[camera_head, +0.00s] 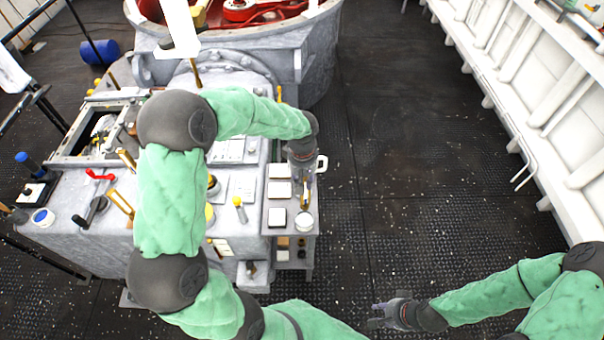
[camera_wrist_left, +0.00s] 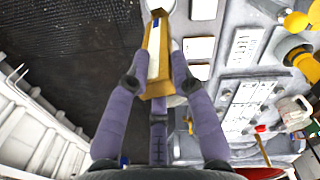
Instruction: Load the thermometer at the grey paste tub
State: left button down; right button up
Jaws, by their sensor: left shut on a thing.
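The thermometer, a brass-coloured case with a white and blue strip, shows in the left wrist view (camera_wrist_left: 155,50). My left gripper (camera_wrist_left: 157,78) is shut on it, one finger on each side. In the head view my left gripper (camera_head: 304,182) points down over the narrow side shelf, and only a small brass part of the thermometer (camera_head: 304,202) shows. A small pale grey round tub (camera_head: 304,222) stands on the shelf's near end, just beside the thermometer; whether they touch I cannot tell. My right gripper (camera_head: 382,315) is open and empty above the deck.
White square pads (camera_head: 278,190) lie along the shelf (camera_head: 273,230). The grey machine (camera_head: 90,245) with levers and knobs stands left of it. Another tub with a blue top (camera_head: 43,217) sits at its far left. The deck (camera_head: 400,190) to the right is clear up to the white wall.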

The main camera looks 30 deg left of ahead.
pick_arm(q)
jog(key=shift+f+b, duration=1.95)
jog(key=shift+f, duration=1)
jog(key=shift+f+b, duration=0.55)
jog(key=shift+f, duration=0.05)
dwell(0.5)
jog(key=shift+r, duration=0.1)
jog(key=shift+r+p, duration=2.2)
jog(key=shift+r, duration=1.35)
jog(key=shift+f, duration=0.15)
